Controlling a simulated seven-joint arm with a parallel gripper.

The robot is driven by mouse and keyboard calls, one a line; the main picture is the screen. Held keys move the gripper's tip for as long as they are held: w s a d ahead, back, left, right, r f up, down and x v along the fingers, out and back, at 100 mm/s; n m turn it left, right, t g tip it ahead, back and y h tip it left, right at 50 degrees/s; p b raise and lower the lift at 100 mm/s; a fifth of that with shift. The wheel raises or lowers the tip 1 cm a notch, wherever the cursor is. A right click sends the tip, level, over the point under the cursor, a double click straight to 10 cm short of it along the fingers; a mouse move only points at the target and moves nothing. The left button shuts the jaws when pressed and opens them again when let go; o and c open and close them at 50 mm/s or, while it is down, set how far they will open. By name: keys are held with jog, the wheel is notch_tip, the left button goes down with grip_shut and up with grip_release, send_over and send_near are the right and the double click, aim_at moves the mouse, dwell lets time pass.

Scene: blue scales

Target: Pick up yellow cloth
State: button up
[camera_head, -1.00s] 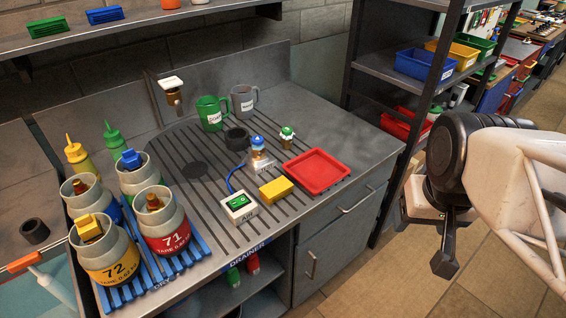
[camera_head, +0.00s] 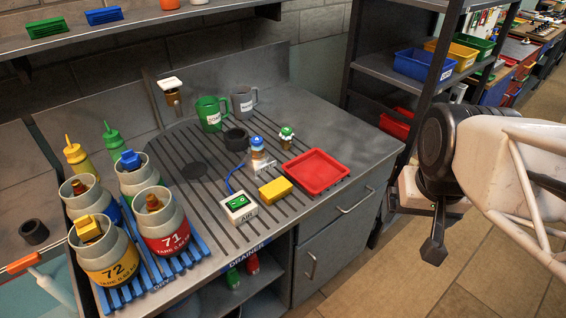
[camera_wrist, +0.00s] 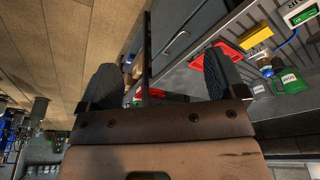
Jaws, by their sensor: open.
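A small yellow block-shaped item (camera_head: 276,190), the only thing here that looks like a folded yellow cloth, lies on the ribbed grey drainer (camera_head: 225,170), just left of the red tray. It also shows in the wrist view (camera_wrist: 255,36) at upper right. My gripper (camera_head: 434,248) hangs right of the counter, over the floor, well apart from the yellow item. In the wrist view my gripper's two dark fingers (camera_wrist: 160,78) stand wide apart with nothing between them. In the head view one finger shows clearly; the other is mostly hidden.
A red tray (camera_head: 317,172) sits right of the yellow item, and a switch box (camera_head: 238,208) sits left of it. Small bottles (camera_head: 258,152) and mugs (camera_head: 211,113) stand behind. Numbered pots (camera_head: 165,228) stand at left. A dark shelf rack (camera_head: 372,75) rises behind the counter's right end.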

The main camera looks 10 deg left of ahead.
jog(key=w+a+f+m, duration=0.2)
jog(key=w+a, duration=0.3)
jog(key=w, duration=0.5)
jog(key=m+g, duration=0.3)
jog(key=m, duration=0.3)
send_over(277, 187)
jog(key=f, duration=1.4)
jog(key=shift+d+f, duration=0.2)
jog(key=shift+f, duration=0.2)
jog(key=shift+a+f, duration=0.15)
jog(key=shift+a, duration=0.05)
jog(key=shift+f, duration=1.3)
jog(key=shift+f, duration=0.15)
